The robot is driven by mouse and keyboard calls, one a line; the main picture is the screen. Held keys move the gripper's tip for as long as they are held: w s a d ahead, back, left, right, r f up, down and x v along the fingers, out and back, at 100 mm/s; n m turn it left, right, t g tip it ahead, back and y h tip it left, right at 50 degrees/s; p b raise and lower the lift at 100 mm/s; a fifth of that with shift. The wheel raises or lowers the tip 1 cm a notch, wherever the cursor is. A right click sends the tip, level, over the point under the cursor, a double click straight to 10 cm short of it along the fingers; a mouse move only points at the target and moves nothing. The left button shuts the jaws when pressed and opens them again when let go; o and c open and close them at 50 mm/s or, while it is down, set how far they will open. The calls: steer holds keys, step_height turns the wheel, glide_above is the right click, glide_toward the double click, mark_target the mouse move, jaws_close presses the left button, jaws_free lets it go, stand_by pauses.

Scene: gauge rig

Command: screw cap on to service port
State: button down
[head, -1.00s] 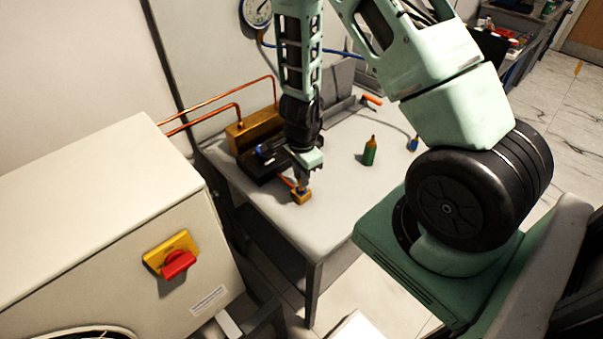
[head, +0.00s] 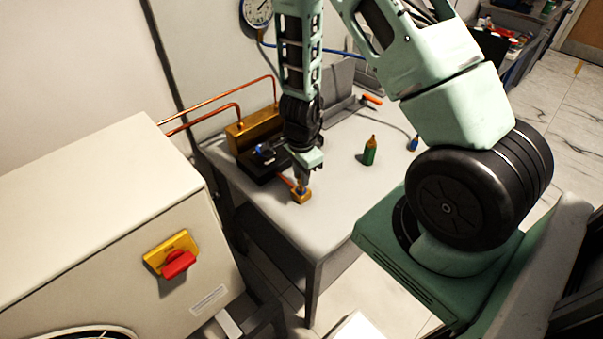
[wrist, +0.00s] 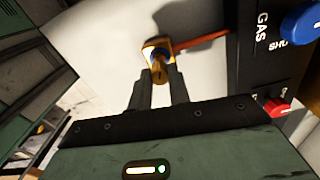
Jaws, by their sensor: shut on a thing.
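My gripper (head: 302,184) points down over the brass service port (head: 300,197) near the table's front edge. In the wrist view the gripper's fingers (wrist: 161,85) are closed around a small brass cap (wrist: 158,70). The cap is at the top of the service port (wrist: 152,48); how far it is seated on the port cannot be told. A copper pipe (wrist: 205,39) runs from the port to the right. The fingers hide part of the cap.
A black panel (wrist: 268,60) marked GAS, with blue and red knobs, stands close to the right of the gripper. A green bottle (head: 370,150) stands on the table (head: 335,195). A cabinet with a red switch (head: 178,264) is at left.

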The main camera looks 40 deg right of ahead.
steer(key=shift+f, duration=0.25)
steer(key=shift+f+b, duration=0.95)
steer(key=shift+b, duration=0.2)
steer(key=shift+f, duration=0.1)
stand_by(0.4)
steer(key=m, duration=0.5)
stand_by(0.4)
steer(key=shift+m+p, duration=0.3)
steer(key=shift+m, duration=0.1)
steer(key=m, duration=0.4)
steer(key=shift+m, duration=0.4)
